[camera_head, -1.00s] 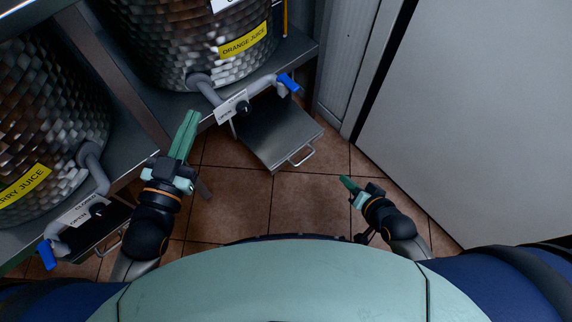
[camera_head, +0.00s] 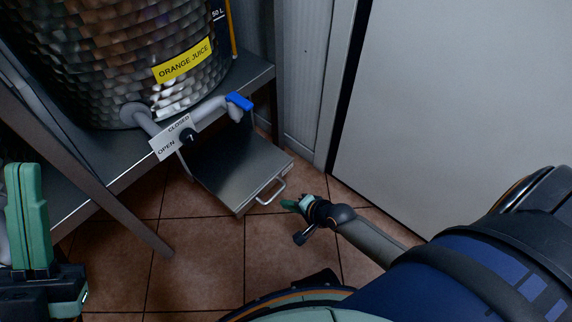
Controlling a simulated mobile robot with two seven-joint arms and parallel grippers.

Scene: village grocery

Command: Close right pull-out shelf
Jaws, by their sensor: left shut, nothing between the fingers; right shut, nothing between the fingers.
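The right pull-out shelf (camera_head: 235,170) is a flat metal tray, pulled out below the tap of the orange juice barrel. Its wire handle (camera_head: 272,191) is on the front edge, facing the lower right. My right gripper (camera_head: 287,204) is shut and empty, just below and right of the handle; I cannot tell whether it touches it. My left gripper (camera_head: 27,215) is shut and empty at the far left of the view, well away from the shelf.
The orange juice barrel (camera_head: 110,50) stands on a metal rack (camera_head: 95,168) with a slanting leg. A grey tap with a blue lever (camera_head: 239,102) and an open/closed sign hangs above the shelf. A large pale panel (camera_head: 440,110) stands at right. Tiled floor (camera_head: 190,255) is clear.

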